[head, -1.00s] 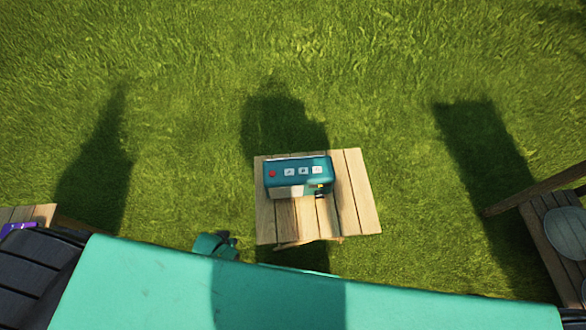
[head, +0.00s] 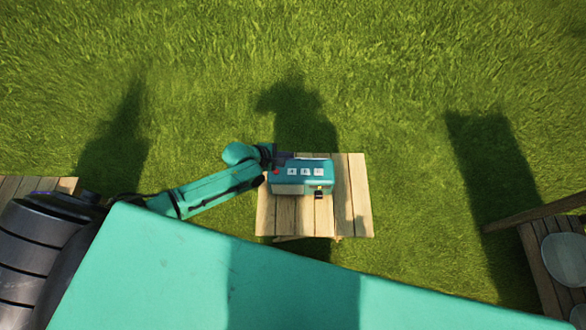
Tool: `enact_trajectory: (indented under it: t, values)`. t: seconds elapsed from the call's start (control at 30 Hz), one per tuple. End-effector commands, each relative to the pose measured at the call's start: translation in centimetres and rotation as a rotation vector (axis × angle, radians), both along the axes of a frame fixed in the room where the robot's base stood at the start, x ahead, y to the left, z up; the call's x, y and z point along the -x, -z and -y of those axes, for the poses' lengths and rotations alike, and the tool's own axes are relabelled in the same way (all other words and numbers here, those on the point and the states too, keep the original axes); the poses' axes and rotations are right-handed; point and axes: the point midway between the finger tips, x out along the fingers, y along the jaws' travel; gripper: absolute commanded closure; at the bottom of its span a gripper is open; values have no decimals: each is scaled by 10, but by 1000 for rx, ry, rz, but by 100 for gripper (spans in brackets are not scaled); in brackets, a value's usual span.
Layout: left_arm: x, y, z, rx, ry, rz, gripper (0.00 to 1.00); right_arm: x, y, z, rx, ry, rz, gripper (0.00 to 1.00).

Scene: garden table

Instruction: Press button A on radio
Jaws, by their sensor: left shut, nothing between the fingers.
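The teal radio (head: 302,177) sits on a small wooden table (head: 351,205). Its top shows a red button (head: 276,172) at the left end and a row of pale buttons (head: 305,171) to the right of it; their letters are too small to read. My left gripper (head: 284,157) is shut and empty, at the radio's back left edge, close to the red button. I cannot tell whether it touches the radio. My right gripper is not in view.
Another wooden table (head: 552,262) with a round pale plate (head: 566,253) stands at the right edge. A wooden surface (head: 40,185) shows at the left edge. Open grass surrounds the small table.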

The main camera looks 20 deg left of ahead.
Motion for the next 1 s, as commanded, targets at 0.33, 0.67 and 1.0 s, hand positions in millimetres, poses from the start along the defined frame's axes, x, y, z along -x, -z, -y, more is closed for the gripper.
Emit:
enact_trajectory:
  t: [0.33, 0.67, 1.0]
  values:
    - [-1, -1, 0, 26, -26, -16, 100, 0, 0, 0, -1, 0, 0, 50]
    - [-1, 30, 0, 25, -25, -15, 100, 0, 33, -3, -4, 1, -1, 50]
    - [-1, 77, 0, 25, -25, -15, 100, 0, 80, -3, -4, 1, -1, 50]
